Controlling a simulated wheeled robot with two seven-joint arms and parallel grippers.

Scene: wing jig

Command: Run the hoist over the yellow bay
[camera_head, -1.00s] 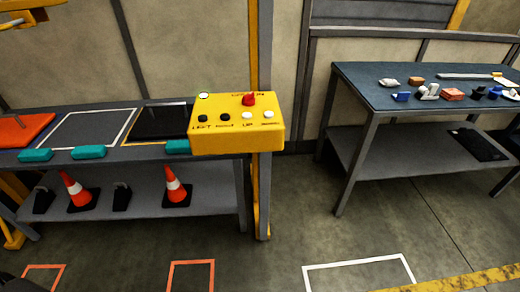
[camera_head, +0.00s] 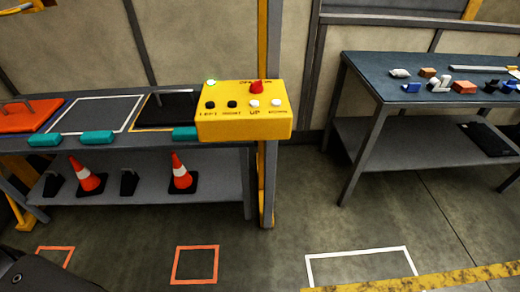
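The yellow control box (camera_head: 243,112) is mounted on the post in the middle. It has a red button (camera_head: 257,87), two black buttons, two white buttons and a small greenish-white lamp (camera_head: 210,82). A label reads UP; others are hard to read. A yellow part, seemingly of the hoist (camera_head: 30,5), is cut off at the top left. On the bench, a yellow-outlined bay (camera_head: 136,125) holds a black plate (camera_head: 168,109) with an upright handle, partly hidden by the box. Neither of my grippers is in view.
Left of that bay are an empty white-outlined bay (camera_head: 92,113) and an orange plate (camera_head: 22,117) with a handle. Teal blocks (camera_head: 97,137) line the bench's front. Traffic cones (camera_head: 181,173) stand on its shelf. A blue-topped table (camera_head: 440,78) with small parts stands right. The middle floor is clear.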

